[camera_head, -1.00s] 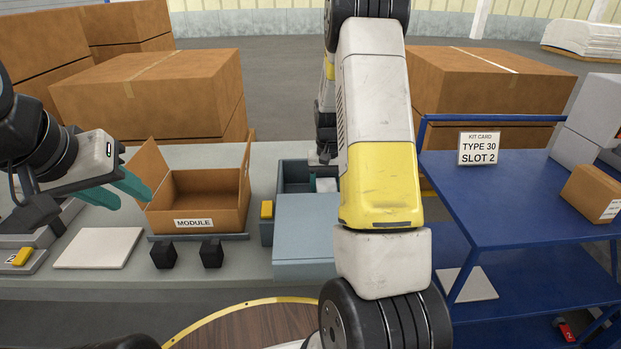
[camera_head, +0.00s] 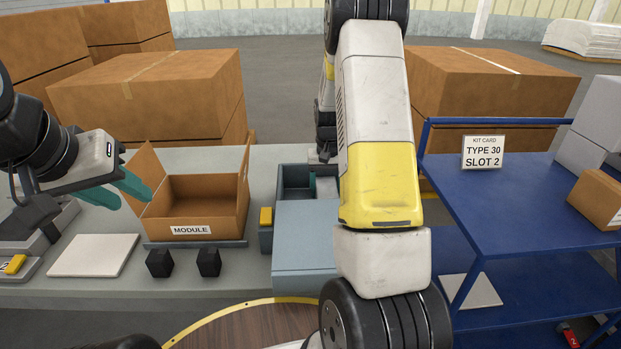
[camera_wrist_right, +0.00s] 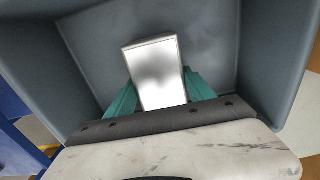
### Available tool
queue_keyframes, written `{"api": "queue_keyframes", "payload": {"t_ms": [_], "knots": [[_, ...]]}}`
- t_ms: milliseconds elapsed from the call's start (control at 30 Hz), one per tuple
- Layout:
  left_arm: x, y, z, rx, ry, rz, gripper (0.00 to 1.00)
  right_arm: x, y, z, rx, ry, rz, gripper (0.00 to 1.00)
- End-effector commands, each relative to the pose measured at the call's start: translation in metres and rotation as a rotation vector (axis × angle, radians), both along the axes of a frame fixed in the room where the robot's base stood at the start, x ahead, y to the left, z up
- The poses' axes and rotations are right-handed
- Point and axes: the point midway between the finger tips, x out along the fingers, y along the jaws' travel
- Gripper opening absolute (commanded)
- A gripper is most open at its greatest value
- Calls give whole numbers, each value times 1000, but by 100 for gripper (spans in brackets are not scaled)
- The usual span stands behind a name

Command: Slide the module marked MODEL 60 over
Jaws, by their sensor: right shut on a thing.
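My right gripper (camera_wrist_right: 160,90) is shut on a pale, shiny rectangular block (camera_wrist_right: 155,65) inside a grey-walled bin. I see no marking on the block, so I cannot tell whether it is the MODEL 60 module. In the head view the grey bin (camera_head: 305,235) stands mid-table, and my right arm hides much of it. My left gripper (camera_head: 122,190) is open and empty, left of the open carton labelled MODULE (camera_head: 192,230).
Two black blocks (camera_head: 159,263) and a white plate (camera_head: 94,256) lie in front of the carton. A kit card (camera_head: 484,152) reading TYPE 30 SLOT 2 stands on the blue cart (camera_head: 510,210) at right. Grey fixtures with a yellow part (camera_head: 15,264) sit far left.

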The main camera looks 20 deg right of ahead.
Motion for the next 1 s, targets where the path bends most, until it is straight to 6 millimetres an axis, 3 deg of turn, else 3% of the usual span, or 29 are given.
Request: {"api": "queue_keyframes", "payload": {"t_ms": [233,267,367,733,1000], "knots": [[0,0,0,0,0,0,36,0,0,0,0,-1,0,0],[0,0,0,0,0,0,36,0,0,0,0,-1,0,68],[0,0,0,0,0,0,36,0,0,0,0,-1,0,87],[0,0,0,0,0,0,36,1,0,5,0,-1,0,87],[0,0,0,0,0,0,36,1,0,47,0,-4,0,87]]}}
